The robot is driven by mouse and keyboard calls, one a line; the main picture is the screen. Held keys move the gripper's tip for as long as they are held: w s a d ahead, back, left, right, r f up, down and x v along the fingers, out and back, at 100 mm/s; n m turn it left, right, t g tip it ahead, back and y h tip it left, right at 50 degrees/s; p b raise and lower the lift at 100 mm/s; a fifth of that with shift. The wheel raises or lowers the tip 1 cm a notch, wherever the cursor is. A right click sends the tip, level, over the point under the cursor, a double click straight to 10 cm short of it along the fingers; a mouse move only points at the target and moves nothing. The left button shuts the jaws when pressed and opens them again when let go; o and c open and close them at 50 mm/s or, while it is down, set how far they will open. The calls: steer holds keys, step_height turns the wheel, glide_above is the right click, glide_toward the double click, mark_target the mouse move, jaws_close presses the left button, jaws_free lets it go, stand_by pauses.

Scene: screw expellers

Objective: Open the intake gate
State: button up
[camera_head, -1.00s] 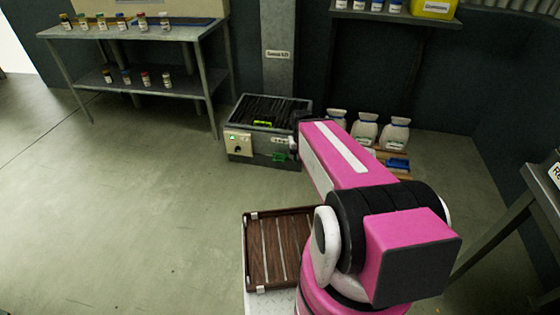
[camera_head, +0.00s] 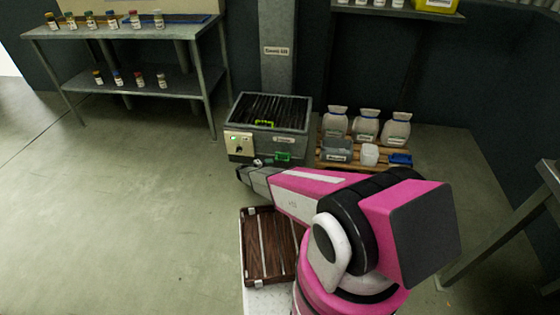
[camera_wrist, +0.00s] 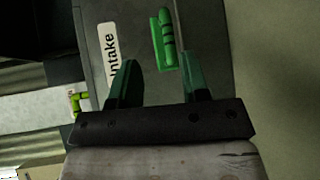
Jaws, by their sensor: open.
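The grey screw expeller (camera_head: 300,118) stands on the floor with a dark slatted top. A green handle (camera_head: 283,157) is low on its front; in the wrist view the handle (camera_wrist: 165,40) lies beside a white "Intake" label (camera_wrist: 107,50). My gripper (camera_wrist: 158,80) is open and empty, with its two green-tinted fingers pointing at the machine's front. The handle is ahead of the fingertips, roughly between their lines and apart from them. In the head view my arm reaches to the machine's front, and the fingertips are small and hard to make out there.
White sacks (camera_head: 366,127) and small containers stand on a pallet to the right. A brown slatted tray (camera_head: 268,246) is near my arm. Open floor lies left.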

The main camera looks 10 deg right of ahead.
steer(key=shift+t, duration=0.4)
steer(key=x, duration=0.3)
steer(key=f+x, duration=0.1)
steer(key=x, duration=0.3)
steer(key=w+a+x, duration=0.1)
steer(key=x, duration=0.2)
steer(key=shift+w+d+f, duration=0.15)
steer(key=shift+w+d, duration=0.05)
steer(key=shift+d, duration=0.05)
jaws_close()
